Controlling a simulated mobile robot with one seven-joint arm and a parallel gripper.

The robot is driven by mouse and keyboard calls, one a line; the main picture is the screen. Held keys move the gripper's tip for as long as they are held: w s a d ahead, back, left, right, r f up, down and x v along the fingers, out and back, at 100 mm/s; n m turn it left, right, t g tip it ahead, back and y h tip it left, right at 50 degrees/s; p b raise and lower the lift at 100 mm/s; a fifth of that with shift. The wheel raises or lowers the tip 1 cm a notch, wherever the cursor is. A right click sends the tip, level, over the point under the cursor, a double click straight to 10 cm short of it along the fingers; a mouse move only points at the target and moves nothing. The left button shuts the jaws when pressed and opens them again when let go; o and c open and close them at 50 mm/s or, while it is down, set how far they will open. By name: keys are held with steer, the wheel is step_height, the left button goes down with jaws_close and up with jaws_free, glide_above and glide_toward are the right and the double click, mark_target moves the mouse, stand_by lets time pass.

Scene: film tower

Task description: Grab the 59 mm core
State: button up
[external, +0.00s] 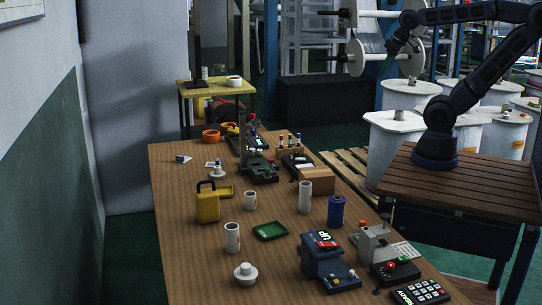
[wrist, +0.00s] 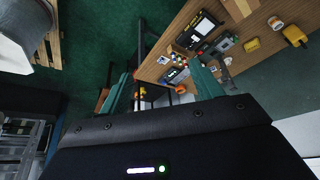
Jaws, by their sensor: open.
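Three pale tubular cores stand upright on the wooden table in the external view: a tall one (external: 305,197) right of centre, a short one (external: 249,201) near the middle, and a medium one (external: 232,238) nearer the front. I cannot read any size on them, so I cannot tell which is the 59 mm core. A blue cylinder (external: 336,211) stands right of the tall core. My gripper (external: 391,50) is high at the upper right, well away from the cores. Its two teal fingers (wrist: 160,70) are apart and nothing is between them in the wrist view.
A yellow case (external: 207,203), a green tray (external: 270,231) and a white knobbed piece (external: 245,273) share the table. A blue machine (external: 320,258) and a keypad (external: 421,292) stand at the front right. A brown box (external: 317,180) lies behind the tall core.

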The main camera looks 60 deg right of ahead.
steer(key=w+a+m+g+y, duration=0.1)
steer(key=w+a+m, duration=0.2)
steer(key=w+a, duration=0.65)
steer(key=w+a+m+g, duration=0.1)
steer(key=w+a+m, duration=0.35)
steer(key=w, duration=0.85)
steer(key=w+a+f, duration=0.4)
steer(key=w+a, duration=0.2)
steer(key=a, duration=0.4)
steer(key=m+g+h, duration=0.1)
steer(key=m+g, duration=0.2)
steer(key=m, duration=0.4)
glide_toward(250, 201)
steer(key=d, duration=0.2)
steer(key=shift+n, duration=0.25)
steer(key=shift+w+a+f, duration=0.1)
steer(key=shift+w+f, duration=0.05)
steer(key=shift+f, duration=1.7)
steer(key=shift+w+d+f, duration=0.1)
steer(key=shift+w+f, duration=0.05)
steer(key=shift+f, duration=1.75)
steer(key=shift+w+a+f, duration=0.1)
steer(key=shift+w+f, duration=0.05)
steer(key=shift+f, duration=1.7)
steer(key=c, duration=1.1)
steer(key=shift+o, duration=0.2)
steer(key=shift+r, duration=0.1)
